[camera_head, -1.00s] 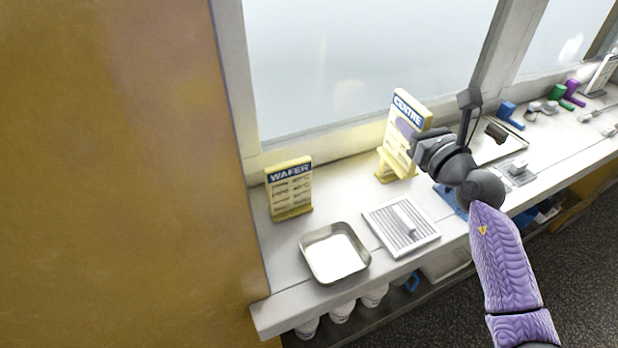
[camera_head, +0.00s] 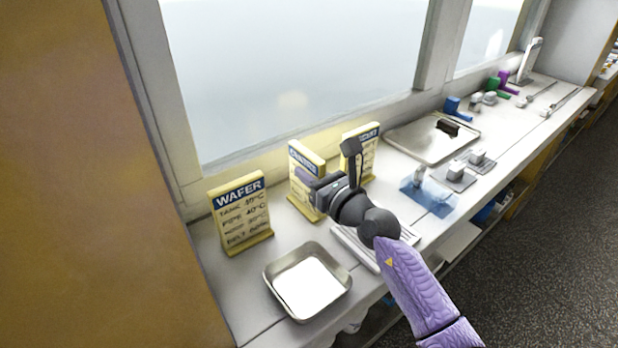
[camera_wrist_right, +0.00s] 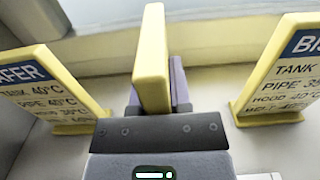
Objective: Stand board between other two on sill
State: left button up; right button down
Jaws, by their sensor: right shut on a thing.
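The yellow-edged CENTRE board (camera_head: 305,170) is upright between the other two boards, with my right gripper (camera_head: 328,190) shut on it. In the right wrist view I see the held board (camera_wrist_right: 152,62) edge-on between the fingers. The WAFER board (camera_head: 240,210) stands on the sill to its left and also shows in the wrist view (camera_wrist_right: 35,85). The third board (camera_head: 362,150), its heading starting "BIS" in the wrist view (camera_wrist_right: 290,75), stands to its right. My gripper partly hides the third board in the head view. I cannot tell whether the held board's foot touches the sill.
A metal tray with white contents (camera_head: 268,272) lies in front of the boards. A grille plate (camera_head: 352,245) lies under my right arm. A larger tray (camera_head: 405,140) with a dark piece lies further right. The window wall (camera_head: 200,190) runs behind the boards.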

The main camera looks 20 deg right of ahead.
jog(key=c, duration=1)
grip_release()
jog(key=shift+f, duration=0.15)
jog(key=o, duration=0.4)
jog(key=shift+o, duration=0.2)
jog(key=shift+r, duration=0.35)
jog(key=p+v, duration=0.2)
jog(key=v, duration=1)
pick_arm(q)
jog(key=shift+w+d+r+t, duration=0.3)
jog(key=shift+w+d+r, duration=0.5)
jog(key=shift+r, duration=0.2)
pick_arm(e)
jog(key=shift+f, duration=0.1)
